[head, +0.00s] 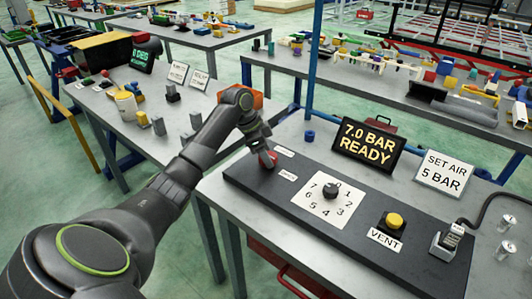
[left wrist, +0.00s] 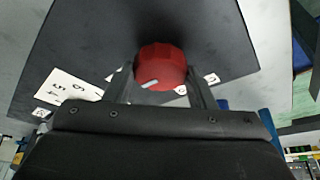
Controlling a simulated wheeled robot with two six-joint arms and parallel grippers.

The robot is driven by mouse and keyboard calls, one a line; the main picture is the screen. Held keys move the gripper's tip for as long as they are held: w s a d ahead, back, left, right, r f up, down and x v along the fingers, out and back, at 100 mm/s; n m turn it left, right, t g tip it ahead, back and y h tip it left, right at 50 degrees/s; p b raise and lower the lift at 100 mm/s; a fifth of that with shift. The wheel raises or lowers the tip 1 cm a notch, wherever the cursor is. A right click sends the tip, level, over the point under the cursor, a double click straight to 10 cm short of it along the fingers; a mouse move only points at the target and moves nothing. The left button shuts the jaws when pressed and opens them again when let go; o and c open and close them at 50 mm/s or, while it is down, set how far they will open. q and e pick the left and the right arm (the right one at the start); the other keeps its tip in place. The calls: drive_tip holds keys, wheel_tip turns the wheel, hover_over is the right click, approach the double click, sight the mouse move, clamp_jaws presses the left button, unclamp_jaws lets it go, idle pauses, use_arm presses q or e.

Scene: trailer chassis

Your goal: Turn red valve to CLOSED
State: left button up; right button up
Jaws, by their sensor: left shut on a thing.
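The red valve (head: 267,161) is a round knob at the left end of the black panel (head: 240,178). My left gripper (head: 261,148) comes down on it from above and hides much of it in the head view. In the left wrist view the valve (left wrist: 162,62) sits between the two fingers of my left gripper (left wrist: 160,92), which is shut on it. A short white pointer line on the valve slants toward the lower left of that view. Two small white labels (head: 285,152) lie beside the valve; their words are too small to read. My right gripper is not in view.
The panel also carries a numbered dial (head: 330,191) with a black knob, a yellow VENT button (head: 394,220) and a grey plug block (head: 443,245). Behind it stand a "7.0 BAR READY" display (head: 368,146) and a "SET AIR 5 BAR" sign (head: 445,173).

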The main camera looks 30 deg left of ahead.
use_arm(q)
drive_tip(key=shift+r+n+p, duration=0.2)
drive_tip(key=shift+n+p, duration=0.1)
drive_tip(key=shift+p, duration=0.3)
drive_tip(key=n+y+p, duration=0.1)
drive_tip(key=n+p, duration=0.3)
drive_tip(key=p, duration=0.2)
drive_tip(key=n+t+y+p, duration=0.1)
drive_tip(key=n+y+p, duration=0.1)
drive_tip(key=n+p, duration=0.2)
drive_tip(key=n+y+p, duration=0.1)
drive_tip(key=n+p, duration=0.2)
drive_tip(key=p, duration=0.4)
drive_tip(key=shift+d+r+n+t+p, duration=0.2)
drive_tip(key=shift+d+n+t+p, duration=0.1)
drive_tip(key=shift+d+n, duration=0.1)
drive_tip(key=shift+f+n+y+p, duration=0.15)
drive_tip(key=shift+n+y+p, duration=0.55)
drive_tip(key=shift+n+p, duration=0.4)
drive_tip(key=shift+f+n+g+y+p, duration=0.1)
drive_tip(key=shift+n+g+y+p, duration=0.4)
drive_tip(key=shift+n, duration=1.1)
drive_tip(key=o, duration=1)
drive_tip(key=shift+f, duration=0.1)
